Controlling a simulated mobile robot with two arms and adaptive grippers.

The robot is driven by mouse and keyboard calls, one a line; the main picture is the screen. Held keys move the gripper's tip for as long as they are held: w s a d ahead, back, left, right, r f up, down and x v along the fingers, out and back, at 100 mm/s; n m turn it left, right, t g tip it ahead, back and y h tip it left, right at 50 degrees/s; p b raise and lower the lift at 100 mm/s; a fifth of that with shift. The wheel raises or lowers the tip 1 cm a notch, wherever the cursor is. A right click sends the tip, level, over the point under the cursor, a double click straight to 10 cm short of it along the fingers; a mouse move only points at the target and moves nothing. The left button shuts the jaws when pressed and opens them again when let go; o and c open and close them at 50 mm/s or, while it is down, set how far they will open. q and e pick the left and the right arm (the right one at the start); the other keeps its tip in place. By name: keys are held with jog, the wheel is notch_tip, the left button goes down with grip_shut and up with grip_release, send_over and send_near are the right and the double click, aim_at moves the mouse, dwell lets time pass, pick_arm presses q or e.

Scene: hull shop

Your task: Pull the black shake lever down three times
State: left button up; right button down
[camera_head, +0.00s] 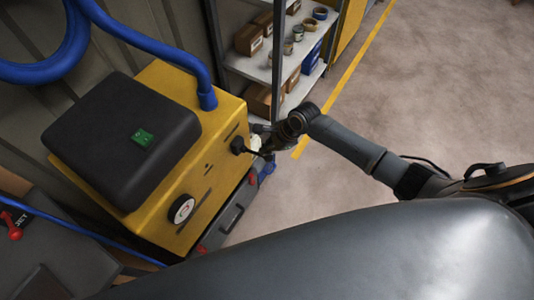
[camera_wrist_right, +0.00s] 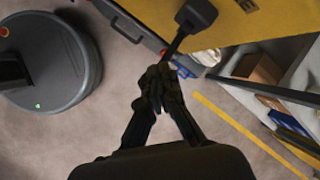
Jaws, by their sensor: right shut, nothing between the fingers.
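The yellow machine (camera_head: 215,190) with a black top stands left of centre in the head view. The black shake lever (camera_head: 240,146) sticks out from its yellow side, near the upper right corner. In the right wrist view the lever (camera_wrist_right: 184,32) shows as a dark block with a thin rod running down toward my fingers. My right gripper (camera_head: 262,143) is beside the lever's outer end; its fingers (camera_wrist_right: 157,74) are shut with nothing between them. The fingertips are at or very near the rod's end; I cannot tell whether they touch. My left gripper is not in view.
A shelf (camera_head: 255,68) with boxes and tins stands behind. A grey drawer unit (camera_head: 232,215) is below. The floor at right is clear.

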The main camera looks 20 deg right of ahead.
aim_at(272, 160)
jog(key=shift+s+d+f+b, duration=0.2)
jog(key=shift+s+f+b, duration=0.1)
jog(key=shift+f, duration=0.6)
jog(key=shift+s+d+f+b, duration=0.2)
jog(key=shift+s+f+b, duration=0.1)
jog(key=shift+f, duration=0.6)
jog(key=shift+s+d+f+b, duration=0.2)
jog(key=shift+s+f+b, duration=0.1)
jog(key=shift+f, duration=0.6)
dwell(2.0)
jog(key=shift+r, duration=0.1)
dwell(0.4)
jog(key=shift+w+a+r+p, duration=0.25)
jog(key=shift+w+r+p, duration=0.1)
jog(key=shift+r+p, duration=0.75)
jog(key=shift+w+a+r+p, duration=0.2)
jog(key=shift+w+r+p, duration=0.15)
jog(key=shift+r+p, duration=0.7)
jog(key=shift+w+a+r+p, duration=0.25)
jog(key=shift+w+r+p, duration=0.1)
jog(key=shift+r+p, duration=0.75)
jog(key=shift+f, duration=0.15)
jog(key=r+p, duration=0.1)
jog(key=w+r+p, duration=0.1)
jog(key=r+p, duration=0.1)
jog(key=a+r+p, duration=0.1)
jog(key=p, duration=0.1)
jog(key=shift+w+r, duration=0.15)
jog(key=shift+r, duration=0.15)
